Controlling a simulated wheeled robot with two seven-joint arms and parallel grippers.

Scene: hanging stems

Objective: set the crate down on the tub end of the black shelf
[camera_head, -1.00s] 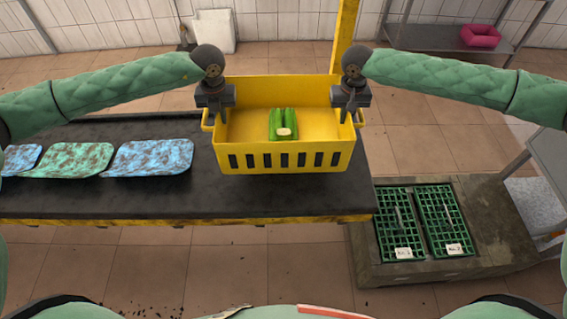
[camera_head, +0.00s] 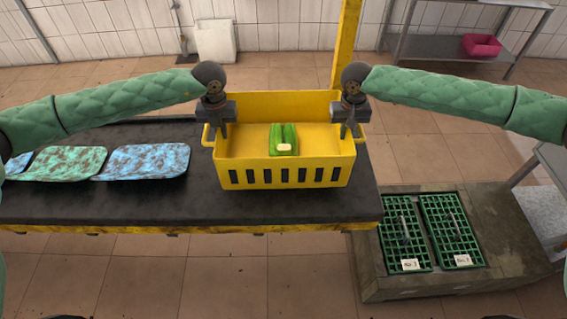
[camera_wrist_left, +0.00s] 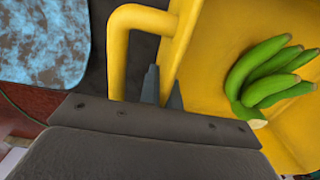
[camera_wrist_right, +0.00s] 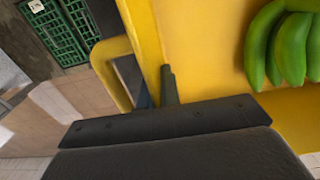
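The yellow crate (camera_head: 240,178), with a hand of green bananas (camera_head: 283,140) in it, is level over the right end of the black shelf (camera_head: 110,205). I cannot tell whether its base touches the shelf. My left gripper (camera_head: 222,132) is shut on the crate's left wall; in the left wrist view its fingers (camera_wrist_left: 163,88) straddle the wall inside the handle (camera_wrist_left: 118,50). My right gripper (camera_head: 347,130) is shut on the right wall; in the right wrist view one finger (camera_wrist_right: 169,85) shows inside the wall. A pink tub (camera_head: 480,46) is at the far right.
Blue and green mottled pads (camera_head: 148,160) lie on the shelf left of the crate. A yellow post (camera_head: 346,45) rises behind the crate. Green grates (camera_head: 405,235) sit on a low stone block (camera_head: 510,240) at right. The pink tub stands on a grey rack (camera_head: 425,44).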

